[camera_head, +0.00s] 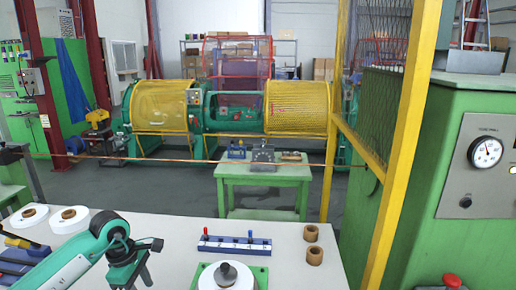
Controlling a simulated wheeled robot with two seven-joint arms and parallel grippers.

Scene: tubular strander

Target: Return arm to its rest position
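My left arm comes in from the lower left over the white bench (180,229), with its green joint raised and bent. My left gripper (147,260), dark and small, is above the bench, left of the blue rack. I cannot make out whether its fingers are apart, and no held object can be made out. My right arm and gripper are not in view.
On the bench are a blue rack (234,245), a white spool (227,276) on a green plate, two brown rings (311,233) and white rolls (68,219). A yellow post (402,150) and green control cabinet (475,150) stand right. A green table (262,171) stands beyond.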

